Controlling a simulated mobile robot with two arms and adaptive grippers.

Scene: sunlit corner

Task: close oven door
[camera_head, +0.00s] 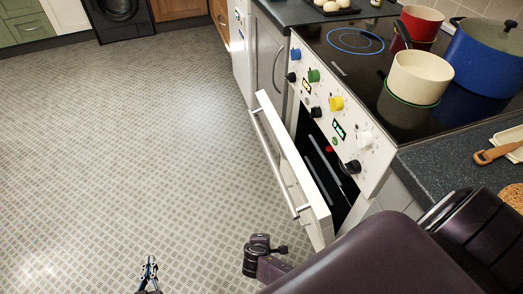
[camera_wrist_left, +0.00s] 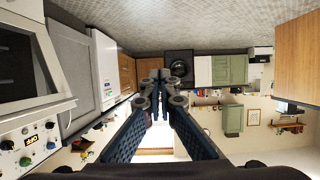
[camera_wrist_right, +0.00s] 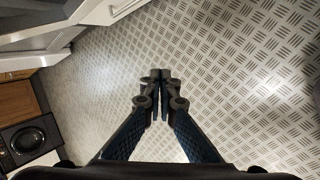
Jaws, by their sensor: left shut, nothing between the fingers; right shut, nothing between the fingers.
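The white oven door (camera_head: 290,165) is partly open, tilted outward from the oven, with a bar handle (camera_head: 272,160) on its front. The dark oven inside (camera_head: 326,170) shows in the gap behind it. In the left wrist view the oven front (camera_wrist_left: 35,105) is at the left edge, upside down. My left gripper (camera_head: 149,268) is shut and empty over the floor, left of the door and apart from it. It also shows in the left wrist view (camera_wrist_left: 160,95). My right gripper (camera_wrist_right: 160,85) is shut and empty above the floor; a white panel with a bar is at upper left there.
Knobs line the oven's control panel (camera_head: 330,105). A cream pot (camera_head: 416,78), a red pot (camera_head: 421,22) and a blue pot (camera_head: 485,55) stand on the hob. The floor (camera_head: 130,130) left of the oven is clear. My right arm covers the lower right.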

